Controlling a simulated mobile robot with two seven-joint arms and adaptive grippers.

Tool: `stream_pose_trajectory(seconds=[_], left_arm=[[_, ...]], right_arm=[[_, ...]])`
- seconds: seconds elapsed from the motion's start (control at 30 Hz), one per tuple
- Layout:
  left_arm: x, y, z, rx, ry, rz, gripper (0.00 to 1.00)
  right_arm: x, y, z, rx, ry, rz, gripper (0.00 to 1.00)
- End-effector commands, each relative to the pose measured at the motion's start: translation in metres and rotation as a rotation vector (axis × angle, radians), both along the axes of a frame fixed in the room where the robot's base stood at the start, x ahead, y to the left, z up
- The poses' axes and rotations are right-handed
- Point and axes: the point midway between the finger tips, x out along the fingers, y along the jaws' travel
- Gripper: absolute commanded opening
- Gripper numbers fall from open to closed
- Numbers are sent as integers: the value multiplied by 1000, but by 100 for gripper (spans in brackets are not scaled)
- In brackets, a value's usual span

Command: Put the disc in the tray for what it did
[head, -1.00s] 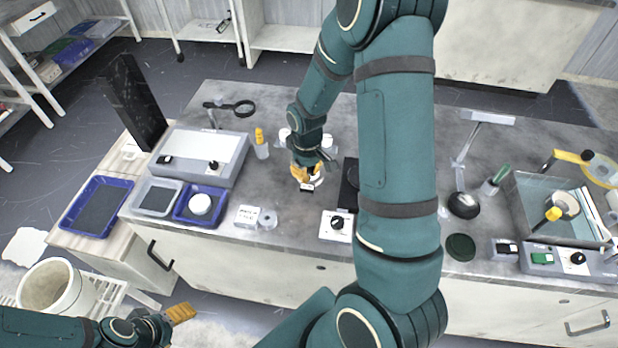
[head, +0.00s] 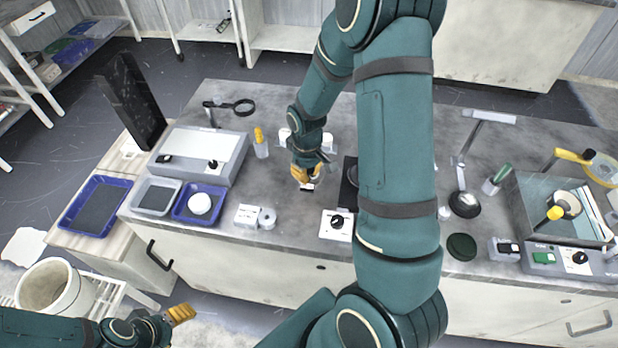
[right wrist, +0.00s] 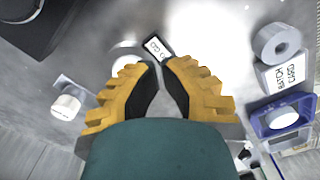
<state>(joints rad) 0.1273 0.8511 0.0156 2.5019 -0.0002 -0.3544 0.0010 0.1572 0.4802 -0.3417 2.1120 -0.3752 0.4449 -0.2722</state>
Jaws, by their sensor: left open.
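My right gripper (head: 308,178) points down at the bench, just above a small label (head: 307,187). In the right wrist view its yellow fingers (right wrist: 161,66) come close together at the tips; I cannot tell whether anything is between them. A pale round shape (right wrist: 124,54), perhaps a disc, shows beside the label and partly behind one finger. A white disc (head: 200,204) lies in the small blue tray (head: 180,213). A grey tray (head: 139,204) stands beside it, and a larger blue tray (head: 68,220) farther left. My left gripper (head: 181,314) is open and empty at lower left.
A batch card (head: 246,215) and a tape roll (head: 267,219) stand between the small trays and my right gripper. A dial box (head: 336,226) and a dark platen (head: 349,190) are close on its right.

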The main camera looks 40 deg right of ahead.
Motion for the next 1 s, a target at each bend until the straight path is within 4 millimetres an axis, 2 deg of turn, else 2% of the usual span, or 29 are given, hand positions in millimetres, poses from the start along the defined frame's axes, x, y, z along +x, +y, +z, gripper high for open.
stream_pose_trajectory(seconds=[1.0], left_arm=[[0, 0, -13, 0, 0, 0, 68]], right_arm=[[0, 0, -19, 0, 1, 0, 0]])
